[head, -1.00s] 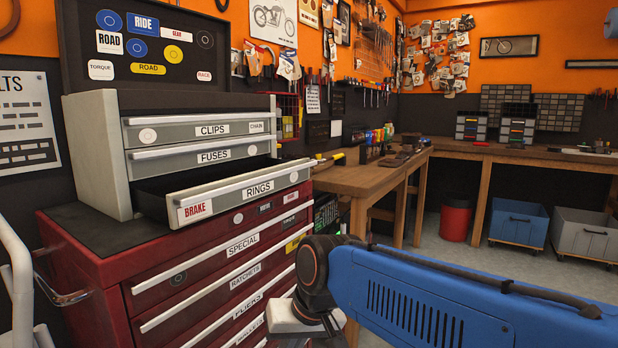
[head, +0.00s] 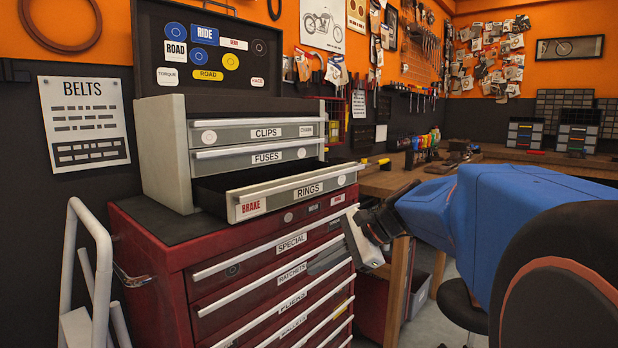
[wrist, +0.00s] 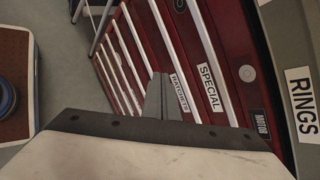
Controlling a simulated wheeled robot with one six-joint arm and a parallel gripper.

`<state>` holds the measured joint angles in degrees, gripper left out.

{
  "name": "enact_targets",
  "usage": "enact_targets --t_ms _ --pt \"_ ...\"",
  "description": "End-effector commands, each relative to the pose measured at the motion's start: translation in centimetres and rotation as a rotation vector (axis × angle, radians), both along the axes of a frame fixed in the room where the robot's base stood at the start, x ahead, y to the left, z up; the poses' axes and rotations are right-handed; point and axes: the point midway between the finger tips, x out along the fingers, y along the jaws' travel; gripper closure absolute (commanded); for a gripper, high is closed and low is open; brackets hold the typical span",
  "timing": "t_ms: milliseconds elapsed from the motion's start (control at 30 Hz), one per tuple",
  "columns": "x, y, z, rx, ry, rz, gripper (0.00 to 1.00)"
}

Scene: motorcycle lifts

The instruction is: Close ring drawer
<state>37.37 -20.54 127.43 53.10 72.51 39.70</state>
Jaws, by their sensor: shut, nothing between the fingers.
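The ring drawer (head: 280,194), grey with a pale handle strip and a RINGS label, is the lowest drawer of the grey top chest (head: 160,150). It stands pulled out, its dark inside showing. In the wrist view the ring drawer's front (wrist: 296,75) is at the right edge, label sideways. My gripper (head: 318,264) is in front of the red cabinet's upper drawers, lower than the ring drawer and apart from it. In the wrist view my gripper's fingers (wrist: 162,97) are together and empty, pointing toward the SPECIAL and RATCHETS drawers.
The red cabinet (head: 150,250) under the chest has its drawers shut. The CLIPS (head: 240,133) and FUSES (head: 240,158) drawers are shut. A white tubular frame (head: 95,240) stands at left. A wooden workbench (head: 390,180) and a dark stool (head: 462,305) are at right.

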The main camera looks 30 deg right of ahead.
Motion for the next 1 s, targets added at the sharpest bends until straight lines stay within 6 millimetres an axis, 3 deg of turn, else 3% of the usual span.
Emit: enact_targets --t_ms 100,300,500,633,800,1000 --pt "2.4 -4.0 2.4 0.17 -0.002 -0.147 1.0" --pt "5.2 -11.8 6.8 0.46 -0.036 -0.362 1.0" --pt "5.9 -21.0 11.0 0.738 -0.105 -0.531 1.0" --pt "5.4 -25.7 13.1 0.87 -0.149 -0.596 1.0" --pt "4.8 -28.8 14.4 0.956 -0.181 -0.631 1.0" --pt "5.6 -28.8 14.6 0.969 -0.186 -0.634 1.0"
